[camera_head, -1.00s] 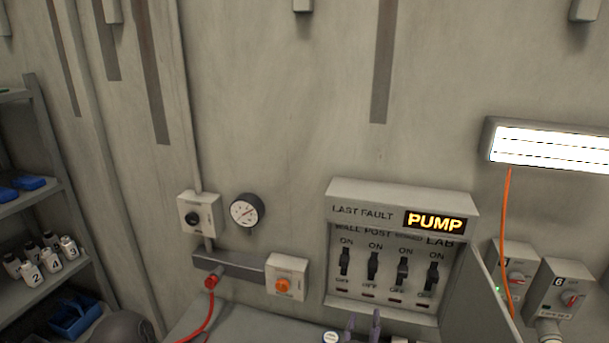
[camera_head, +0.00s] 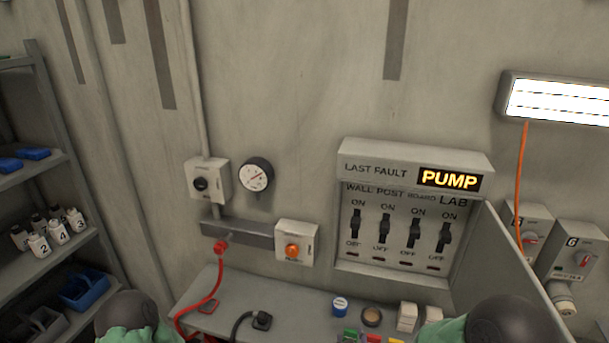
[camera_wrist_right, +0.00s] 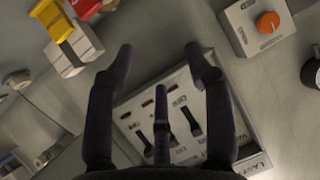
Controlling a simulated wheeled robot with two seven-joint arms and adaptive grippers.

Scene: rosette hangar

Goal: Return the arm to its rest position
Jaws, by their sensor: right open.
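My right gripper (camera_wrist_right: 160,62) shows in the right wrist view with its dark fingers spread and nothing between them. Behind the fingers is the breaker panel (camera_wrist_right: 238,128) with its black switches, tilted in this view; the fingers hide part of it. In the head view the same panel (camera_head: 345,262) is on the wall, its sign reading LAST FAULT PUMP. Neither gripper shows in the head view. Rounded dark and green parts of my arms show at its lower left and lower right.
An orange button box (camera_head: 297,243), a gauge (camera_head: 256,174) and a black-knob box (camera_head: 207,182) are on the wall. A red cable (camera_head: 205,300) hangs to the bench (camera_head: 230,290). Small items stand on the bench. The open panel door (camera_head: 500,270) sticks out at right. Shelves are at left.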

